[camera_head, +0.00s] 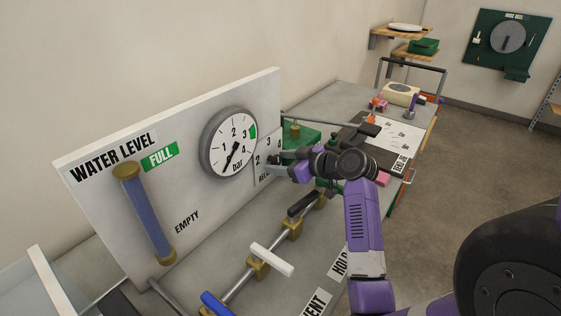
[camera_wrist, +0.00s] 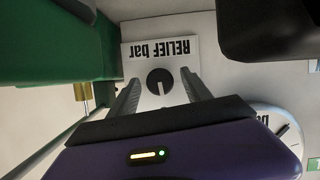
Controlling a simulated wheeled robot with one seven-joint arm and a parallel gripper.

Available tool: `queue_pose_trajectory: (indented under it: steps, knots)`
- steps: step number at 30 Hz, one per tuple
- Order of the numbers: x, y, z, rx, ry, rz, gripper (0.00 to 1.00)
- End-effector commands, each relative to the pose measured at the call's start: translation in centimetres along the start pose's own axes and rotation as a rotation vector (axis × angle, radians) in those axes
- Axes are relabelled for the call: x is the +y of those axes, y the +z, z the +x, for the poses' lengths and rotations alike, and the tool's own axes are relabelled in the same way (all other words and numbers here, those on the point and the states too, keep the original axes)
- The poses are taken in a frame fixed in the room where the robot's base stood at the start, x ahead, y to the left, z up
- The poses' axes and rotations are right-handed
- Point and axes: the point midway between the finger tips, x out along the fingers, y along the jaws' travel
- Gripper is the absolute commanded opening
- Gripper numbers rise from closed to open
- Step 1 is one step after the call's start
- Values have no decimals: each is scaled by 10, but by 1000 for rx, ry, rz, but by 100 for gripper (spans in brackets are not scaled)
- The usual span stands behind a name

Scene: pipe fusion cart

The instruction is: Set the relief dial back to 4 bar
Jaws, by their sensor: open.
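The relief dial is a dark round knob (camera_wrist: 160,82) with a white pointer line, on a white plate (camera_wrist: 147,53) lettered "RELIEF bar", upside down in the wrist view. The line points down in that view, away from the lettering. The plate's numbers are hidden there. My gripper (camera_wrist: 162,76) is open. Its fingers are on either side of the knob in the wrist view; I cannot tell whether they touch it.
The round pressure gauge (camera_head: 229,143) is left of the plate, its needle pointing to the lower left. A green box (camera_head: 300,134) stands close to the right of the plate. Lever valves with black (camera_head: 303,203) and white (camera_head: 271,259) handles lie below on the cart top.

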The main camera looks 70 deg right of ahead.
Motion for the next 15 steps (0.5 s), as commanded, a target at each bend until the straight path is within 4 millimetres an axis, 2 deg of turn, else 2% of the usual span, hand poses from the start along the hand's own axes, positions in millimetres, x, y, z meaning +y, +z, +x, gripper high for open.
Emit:
queue_pose_trajectory:
  steps: [2, 3, 11, 15]
  knots:
    - [0, 0, 0, 0, 0, 0, 57]
    - [0, 0, 0, 0, 0, 0, 53]
    - [0, 0, 0, 0, 0, 0, 2]
    - [0, 0, 0, 0, -1, 2, 0]
